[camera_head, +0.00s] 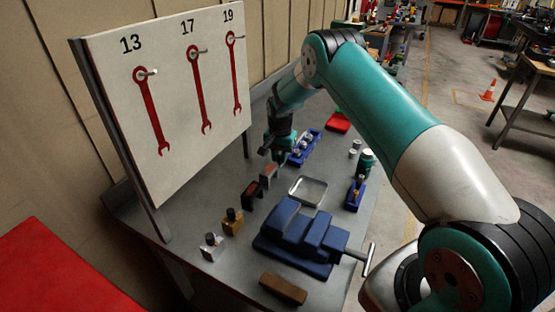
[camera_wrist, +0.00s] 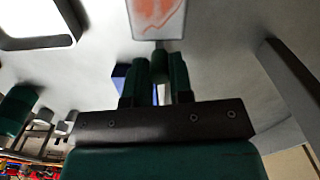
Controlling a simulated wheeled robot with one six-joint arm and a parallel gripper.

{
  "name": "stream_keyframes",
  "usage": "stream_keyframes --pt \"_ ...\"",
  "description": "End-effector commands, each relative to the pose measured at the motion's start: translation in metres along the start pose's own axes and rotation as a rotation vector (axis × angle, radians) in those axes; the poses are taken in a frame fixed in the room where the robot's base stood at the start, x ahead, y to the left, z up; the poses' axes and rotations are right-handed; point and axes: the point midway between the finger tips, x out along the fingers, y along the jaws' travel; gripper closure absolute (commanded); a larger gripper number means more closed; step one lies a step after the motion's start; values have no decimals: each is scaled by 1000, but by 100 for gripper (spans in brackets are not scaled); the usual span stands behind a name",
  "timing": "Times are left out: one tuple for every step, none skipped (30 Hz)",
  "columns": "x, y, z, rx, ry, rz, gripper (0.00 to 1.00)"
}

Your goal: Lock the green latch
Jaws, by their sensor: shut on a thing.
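My gripper (camera_head: 272,150) reaches down over the grey table, just behind a small grey block with an orange top (camera_head: 268,174). In the wrist view its two dark green fingers are close together around a short, round-ended green piece (camera_wrist: 159,66), which looks like the handle of the green latch. The rest of the latch is hidden by the fingers and the dark gripper body. A pale plate with an orange patch (camera_wrist: 156,16) lies just ahead of the fingertips. The head view is too small to show the latch or whether it is locked.
A blue vise (camera_head: 300,234) and a metal tray (camera_head: 308,190) stand nearby. A dark block (camera_head: 251,194), a yellow block (camera_head: 233,222) and a silver block (camera_head: 212,247) stand in front. A wrench board (camera_head: 175,90) rises at the left; a blue rack (camera_head: 303,148) is to the right.

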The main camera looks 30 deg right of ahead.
Motion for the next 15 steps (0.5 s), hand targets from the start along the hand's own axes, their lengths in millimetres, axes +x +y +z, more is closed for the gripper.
stream_keyframes --pt "4 2 -8 3 4 -5 100" --pt "4 3 -10 2 4 -5 100" --pt "3 4 -13 1 3 -4 100" --pt "2 5 -14 0 4 -4 100" --pt "0 5 -15 0 4 -4 100" --pt "-1 5 -15 0 4 -4 100" --pt "-1 5 -15 0 5 -4 100" --pt "-1 5 -15 0 5 -4 100" --pt "-2 5 -15 1 6 -5 100" --pt "-2 5 -15 1 6 -5 100" --pt "-2 5 -16 2 7 -5 100" --pt "-2 5 -16 2 8 -5 75" --pt "-2 6 -16 2 7 -5 68" --pt "-2 6 -16 2 7 -5 61" --pt "-2 6 -15 2 6 -4 53"
